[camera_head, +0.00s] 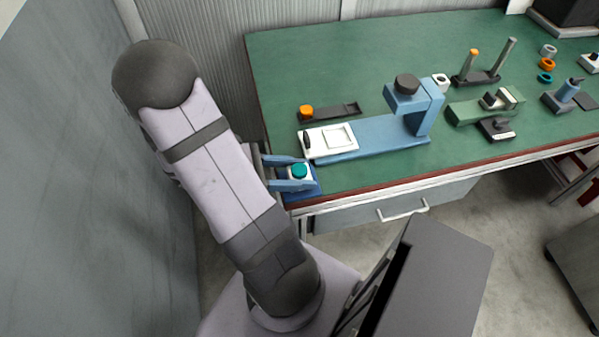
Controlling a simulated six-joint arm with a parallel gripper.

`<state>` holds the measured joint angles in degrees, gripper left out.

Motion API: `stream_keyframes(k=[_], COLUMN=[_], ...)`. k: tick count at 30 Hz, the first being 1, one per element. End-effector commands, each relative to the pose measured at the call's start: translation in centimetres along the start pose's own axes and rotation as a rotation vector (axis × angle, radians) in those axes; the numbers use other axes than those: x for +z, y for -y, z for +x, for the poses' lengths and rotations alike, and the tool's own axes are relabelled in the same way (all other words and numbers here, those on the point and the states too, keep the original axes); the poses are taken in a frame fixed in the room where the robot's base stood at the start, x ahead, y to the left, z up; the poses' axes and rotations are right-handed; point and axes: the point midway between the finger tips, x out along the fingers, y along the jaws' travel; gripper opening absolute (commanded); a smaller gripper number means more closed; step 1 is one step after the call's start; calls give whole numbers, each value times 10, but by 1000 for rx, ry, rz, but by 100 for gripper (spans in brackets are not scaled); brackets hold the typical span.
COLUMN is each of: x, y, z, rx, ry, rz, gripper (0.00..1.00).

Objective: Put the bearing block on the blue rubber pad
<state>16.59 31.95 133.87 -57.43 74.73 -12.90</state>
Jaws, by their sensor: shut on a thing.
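My gripper (291,173) is at the near left corner of the green bench, with its blue fingers pointing right. It is shut on a small whitish block with a round teal top (300,170), which looks like the bearing block. The blue rubber pad (317,188) shows as a darker blue patch just below and right of the block. The fingers and block hide part of the pad. The block is over or on the pad; I cannot tell whether it touches.
A blue press-like fixture (375,138) with a white plate (329,141) stands just behind and right of my gripper. A dark tray with an orange piece (306,112) lies beyond it. A green fixture (486,108) and several coloured rings are farther right. The back left bench is clear.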

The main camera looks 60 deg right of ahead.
Motion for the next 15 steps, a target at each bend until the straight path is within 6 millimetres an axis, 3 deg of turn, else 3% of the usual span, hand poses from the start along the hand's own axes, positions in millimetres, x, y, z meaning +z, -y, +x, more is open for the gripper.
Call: stream_keyframes(k=[8, 9, 11, 15], x=[-2, -3, -2, -2], y=[0, 0, 0, 0], z=[1, 1, 1, 1], rx=[0, 0, 0, 0], ry=[1, 0, 0, 0], rz=[0, 0, 0, 0], gripper=[11, 44, 58, 58])
